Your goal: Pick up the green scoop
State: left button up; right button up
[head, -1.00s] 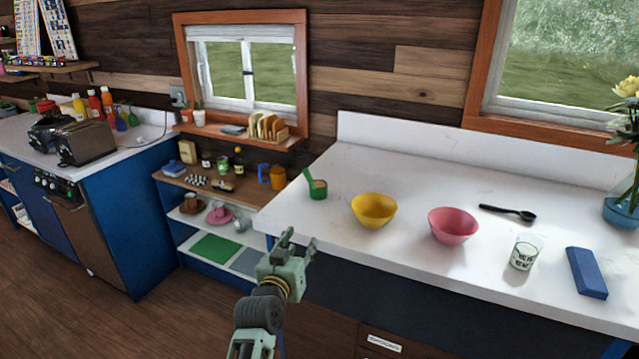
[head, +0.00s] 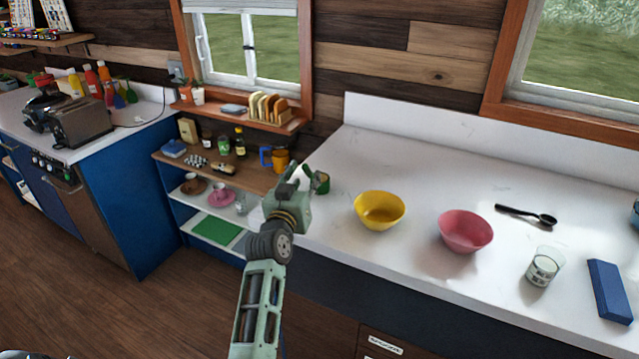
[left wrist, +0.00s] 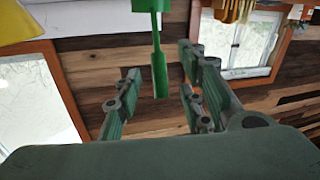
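The green scoop (head: 322,183) stands on the white counter near its left end, partly hidden behind my left gripper (head: 296,175) in the head view. In the left wrist view, the scoop's handle (left wrist: 159,72) reaches in between the two fingers of my left gripper (left wrist: 162,75). Gaps show on both sides of the handle, so the fingers are open and not closed on it. The scoop's cup is mostly cut off at the top of that view. My right gripper is in neither view.
A yellow bowl (head: 379,222) and a pink bowl (head: 465,241) stand right of the scoop. Further right are a black spoon (head: 526,214), a glass (head: 544,268) and a blue block (head: 609,290). A low shelf (head: 247,179) with mugs adjoins the counter's left end.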

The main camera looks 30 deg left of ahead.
aim_at(307, 174)
pick_arm(q)
jog(key=x, duration=0.3)
jog(key=shift+w+p, duration=0.2)
jog(key=shift+p, duration=0.15)
jog(key=shift+w, duration=0.15)
jog(key=c, duration=0.6)
grip_shut()
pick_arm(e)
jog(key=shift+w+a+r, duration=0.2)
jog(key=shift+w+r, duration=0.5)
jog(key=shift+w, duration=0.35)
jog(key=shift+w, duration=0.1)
